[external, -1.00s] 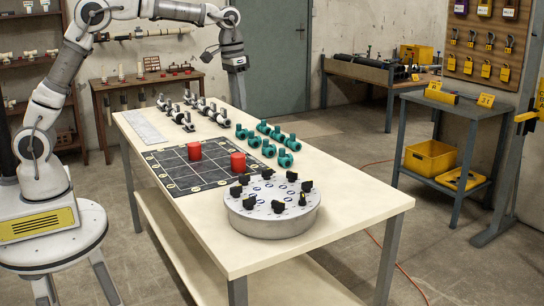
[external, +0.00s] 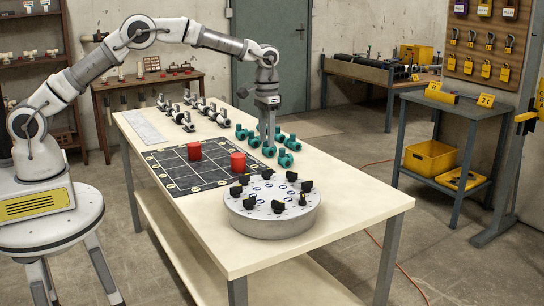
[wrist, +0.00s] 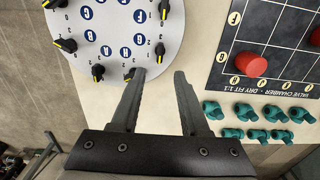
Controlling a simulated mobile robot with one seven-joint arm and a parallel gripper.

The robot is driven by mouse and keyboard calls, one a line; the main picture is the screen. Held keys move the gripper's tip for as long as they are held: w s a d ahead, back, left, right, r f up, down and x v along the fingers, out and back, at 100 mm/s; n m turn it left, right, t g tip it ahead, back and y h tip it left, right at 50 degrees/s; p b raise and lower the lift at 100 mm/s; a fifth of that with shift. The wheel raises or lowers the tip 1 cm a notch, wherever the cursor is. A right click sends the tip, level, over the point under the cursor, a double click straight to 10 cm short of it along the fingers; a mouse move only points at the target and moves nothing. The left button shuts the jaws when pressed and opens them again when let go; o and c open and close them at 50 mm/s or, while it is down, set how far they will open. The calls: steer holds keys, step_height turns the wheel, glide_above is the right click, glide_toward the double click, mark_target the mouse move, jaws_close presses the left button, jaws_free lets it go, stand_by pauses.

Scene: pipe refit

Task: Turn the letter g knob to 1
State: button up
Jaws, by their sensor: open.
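A round silver dial plate (external: 268,225) stands at the near end of the bench, with black knobs around its rim and blue letter discs inside them. In the wrist view the plate (wrist: 115,22) shows upside-down letters; the letter G disc (wrist: 140,40) is at its lower right. The black knob beside it (wrist: 160,50) has a yellow mark; I cannot tell which number it points at. My gripper (external: 268,142) hangs fingers down behind the plate, above the bench. In the wrist view my gripper (wrist: 160,76) is open and empty, the left fingertip overlapping the plate's edge.
Several teal valves (external: 285,158) stand close to my gripper. Grey-black fittings (external: 180,118) stand farther back. The bench's front right corner is clear.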

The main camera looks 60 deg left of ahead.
mark_target(267, 174)
step_height(267, 174, down, 10)
steer(key=shift+f, duration=0.1)
stand_by(0.4)
jaws_close()
